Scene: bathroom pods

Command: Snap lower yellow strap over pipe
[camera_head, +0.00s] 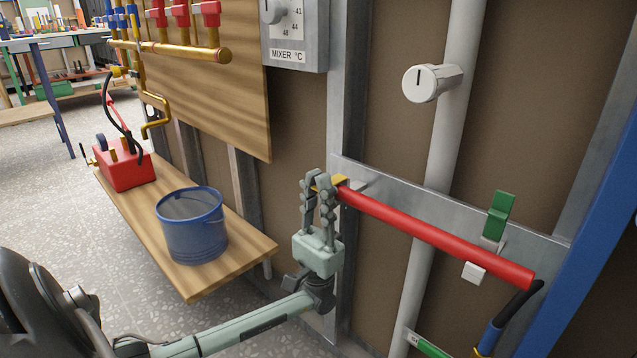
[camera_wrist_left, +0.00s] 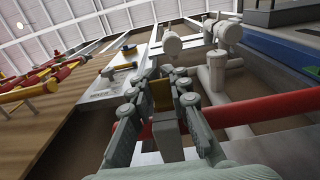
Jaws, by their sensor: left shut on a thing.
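The red pipe (camera_head: 430,236) runs slantwise along a grey metal rail, from beside my gripper at upper left down to the lower right. The yellow strap (camera_head: 339,180) is at the pipe's left end, mostly hidden by my fingers. My left gripper (camera_head: 318,188) points up and is shut on the strap. In the left wrist view the yellow strap (camera_wrist_left: 161,95) stands between my fingertips (camera_wrist_left: 158,92), above a grey block, with the red pipe (camera_wrist_left: 275,108) to the right. I cannot tell whether the strap is latched. My right gripper is not in view.
A green strap (camera_head: 499,214) stands up beside the pipe's right part. A white vertical pipe (camera_head: 437,165) passes behind the red pipe. A blue bucket (camera_head: 192,230) and a red box (camera_head: 125,165) stand on a wooden shelf. A mixer box (camera_head: 296,35) hangs above.

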